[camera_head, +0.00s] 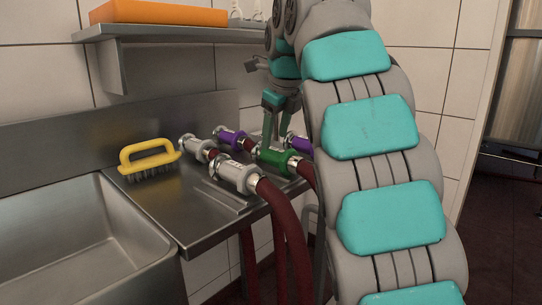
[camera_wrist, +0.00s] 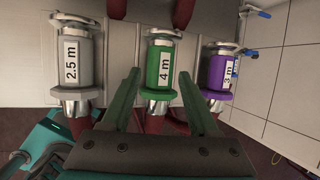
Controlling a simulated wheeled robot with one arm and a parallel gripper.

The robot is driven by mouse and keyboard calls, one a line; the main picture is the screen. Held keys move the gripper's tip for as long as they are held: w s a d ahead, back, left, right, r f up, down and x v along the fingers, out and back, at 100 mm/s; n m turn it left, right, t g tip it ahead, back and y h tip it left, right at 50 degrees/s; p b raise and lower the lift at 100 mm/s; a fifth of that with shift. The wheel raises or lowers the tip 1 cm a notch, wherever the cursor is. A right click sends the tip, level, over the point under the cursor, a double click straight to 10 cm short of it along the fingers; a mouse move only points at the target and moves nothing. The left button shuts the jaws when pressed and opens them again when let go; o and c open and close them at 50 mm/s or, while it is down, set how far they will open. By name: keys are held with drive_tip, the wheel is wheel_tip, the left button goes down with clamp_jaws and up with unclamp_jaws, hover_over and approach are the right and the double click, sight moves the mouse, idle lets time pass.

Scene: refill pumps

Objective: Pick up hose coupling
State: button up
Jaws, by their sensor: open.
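A green hose coupling (camera_wrist: 160,65) labelled "4 m" lies on the steel counter in the middle of the wrist view. It also shows in the head view (camera_head: 276,157). A grey coupling (camera_wrist: 77,60) labelled "2.5 m" lies to its left and a purple coupling (camera_wrist: 219,72) labelled "3 m" to its right. My gripper (camera_wrist: 160,78) is open, with one finger on each side of the green coupling. In the head view my gripper (camera_head: 270,142) reaches down at the green coupling. I cannot tell whether the fingers touch it.
Another grey coupling (camera_head: 235,173) lies nearer the sink (camera_head: 80,240), with more couplings behind. Dark red hoses (camera_head: 285,225) hang over the counter's front edge. A yellow brush (camera_head: 150,160) stands beside the sink. A shelf (camera_head: 180,33) with an orange block is above.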

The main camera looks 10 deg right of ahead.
sight(274, 150)
drive_tip(key=shift+d+b+x, duration=0.2)
drive_tip(key=shift+b+x, duration=0.1)
drive_tip(key=shift+x, duration=3.15)
drive_tip(key=shift+s, duration=0.15)
clamp_jaws()
